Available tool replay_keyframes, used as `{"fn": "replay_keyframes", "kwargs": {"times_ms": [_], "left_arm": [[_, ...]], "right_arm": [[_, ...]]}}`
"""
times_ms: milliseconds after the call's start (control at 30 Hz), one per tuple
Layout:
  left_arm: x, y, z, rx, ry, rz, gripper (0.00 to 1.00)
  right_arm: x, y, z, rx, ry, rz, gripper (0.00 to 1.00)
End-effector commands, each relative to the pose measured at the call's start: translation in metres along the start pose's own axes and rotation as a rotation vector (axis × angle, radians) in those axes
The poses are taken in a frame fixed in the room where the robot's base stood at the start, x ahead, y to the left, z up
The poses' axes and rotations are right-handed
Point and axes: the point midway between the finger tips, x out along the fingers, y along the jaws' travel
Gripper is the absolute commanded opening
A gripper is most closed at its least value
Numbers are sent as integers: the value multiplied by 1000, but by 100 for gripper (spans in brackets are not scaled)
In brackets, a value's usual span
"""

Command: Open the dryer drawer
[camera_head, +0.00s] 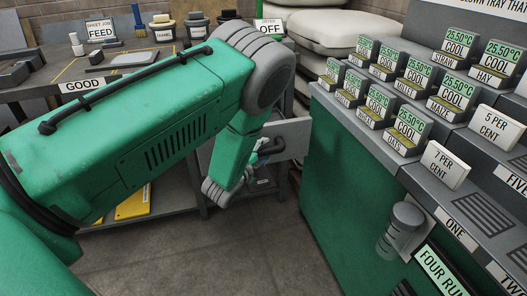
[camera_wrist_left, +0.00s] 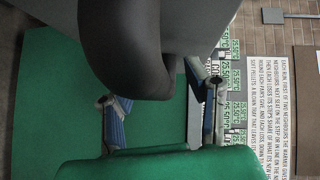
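My left arm reaches across the head view, and its gripper (camera_head: 264,150) is low in the middle, partly hidden by the wrist. A light grey flat panel (camera_head: 292,136) stands right at the gripper, beside the green cabinet; I cannot tell if it is the dryer drawer's front. In the left wrist view the two blue-padded fingers (camera_wrist_left: 162,106) are well apart. A pale edge (camera_wrist_left: 194,120) shows close to the right-hand finger; contact is unclear. A sign reading OFF (camera_head: 270,27), its first word partly cut, stands behind my arm. My right gripper is not in view.
The green cabinet (camera_head: 345,185) at right carries several temperature blocks and PER CENT blocks on its stepped top. A dark bench (camera_head: 35,90) with FEED and GOOD signs is at left. Pale sacks (camera_head: 335,30) lie behind. Floor (camera_head: 255,245) is clear.

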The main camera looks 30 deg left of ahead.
Motion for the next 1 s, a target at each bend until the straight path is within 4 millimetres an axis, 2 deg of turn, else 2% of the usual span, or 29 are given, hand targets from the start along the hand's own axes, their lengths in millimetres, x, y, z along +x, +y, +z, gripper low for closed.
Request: {"fn": "replay_keyframes", "kwargs": {"times_ms": [167,267,367,700,833,1000], "left_arm": [[0,1,3,-2,-2,1,43],[-8,2,4,-2,-2,1,43],[-24,1,2,0,-2,3,43],[-95,1,-4,6,-2,4,43],[-111,2,-4,4,-2,2,43],[-120,1,-4,3,-1,1,43]], "right_arm": [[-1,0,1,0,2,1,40],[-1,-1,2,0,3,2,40],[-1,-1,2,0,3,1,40],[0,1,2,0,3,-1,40],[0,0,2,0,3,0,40],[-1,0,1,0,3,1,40]]}}
